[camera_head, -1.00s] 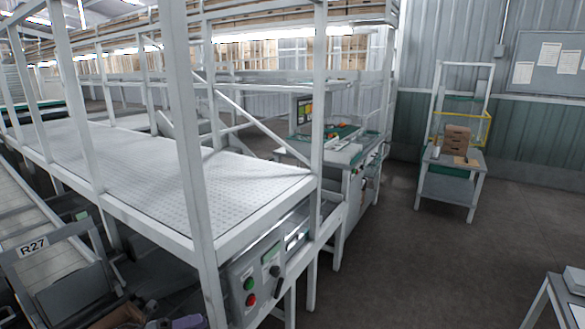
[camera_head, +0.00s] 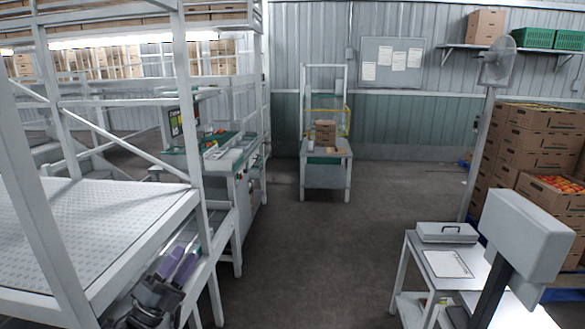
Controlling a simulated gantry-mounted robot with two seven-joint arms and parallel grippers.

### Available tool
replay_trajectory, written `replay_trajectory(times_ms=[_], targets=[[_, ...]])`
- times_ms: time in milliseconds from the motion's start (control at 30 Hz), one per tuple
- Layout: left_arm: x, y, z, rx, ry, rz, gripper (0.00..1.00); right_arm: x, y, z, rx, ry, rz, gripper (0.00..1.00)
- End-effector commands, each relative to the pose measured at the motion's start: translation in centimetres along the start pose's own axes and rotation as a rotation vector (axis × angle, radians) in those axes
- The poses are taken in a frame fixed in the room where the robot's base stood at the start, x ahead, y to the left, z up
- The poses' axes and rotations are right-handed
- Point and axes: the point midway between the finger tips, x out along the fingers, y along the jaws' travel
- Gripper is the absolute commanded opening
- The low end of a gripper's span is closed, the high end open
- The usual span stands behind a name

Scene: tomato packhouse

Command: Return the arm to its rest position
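My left gripper (camera_head: 180,262) shows at the lower left in the head view, beside the front end of the white perforated bed. Its body is dark and its two purple fingers point up and away from me. A narrow gap shows between the fingers and I see nothing held there. My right gripper is not in view.
The white frame's posts and the perforated bed (camera_head: 85,228) stand close on the left. A small grey table (camera_head: 325,175) with brown boxes stands at the back. A white table (camera_head: 415,262), a pale panel on a dark post (camera_head: 525,235) and stacked cartons (camera_head: 530,130) stand right. The middle floor is clear.

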Motion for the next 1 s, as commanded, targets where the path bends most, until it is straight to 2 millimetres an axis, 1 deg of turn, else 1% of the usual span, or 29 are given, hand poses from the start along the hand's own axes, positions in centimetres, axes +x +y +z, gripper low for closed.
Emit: replay_trajectory(times_ms=[33,133,200,267,300,367,400,467,500,600,700,800,1000], targets=[[-0.1,1.5,1.5,-0.044,-0.074,0.08,0.38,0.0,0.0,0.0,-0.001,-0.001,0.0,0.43],[-1.2,4.7,4.8,-0.149,-0.258,0.247,0.38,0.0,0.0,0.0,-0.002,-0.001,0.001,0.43],[-2.7,6.8,7.1,-0.228,-0.406,0.353,0.38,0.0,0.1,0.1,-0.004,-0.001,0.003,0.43],[-4.5,8.5,8.9,-0.297,-0.542,0.433,0.38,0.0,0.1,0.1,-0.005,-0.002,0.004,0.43],[-5.8,9.5,10.0,-0.343,-0.636,0.482,0.38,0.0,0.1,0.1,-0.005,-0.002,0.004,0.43],[-8.1,10.8,11.4,-0.411,-0.783,0.546,0.38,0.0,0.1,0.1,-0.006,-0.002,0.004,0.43],[-9.7,11.5,12.2,-0.456,-0.887,0.583,0.38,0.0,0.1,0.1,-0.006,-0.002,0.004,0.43],[-12.3,12.4,13.0,-0.52,-1.042,0.632,0.38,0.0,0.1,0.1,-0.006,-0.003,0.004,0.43],[-14.1,12.8,13.4,-0.56,-1.146,0.657,0.38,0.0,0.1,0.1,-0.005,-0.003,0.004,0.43],[-18.1,13.4,13.7,-0.64,-1.377,0.698,0.38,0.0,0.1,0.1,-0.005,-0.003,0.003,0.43],[-21.3,13.6,13.5,-0.698,-1.572,0.717,0.38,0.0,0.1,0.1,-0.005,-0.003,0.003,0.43],[-24.0,13.4,12.9,-0.739,-1.741,0.725,0.38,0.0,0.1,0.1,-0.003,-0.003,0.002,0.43],[-28.5,12.6,11.1,-0.794,-2.047,0.716,0.38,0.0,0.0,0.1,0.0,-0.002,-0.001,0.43]])
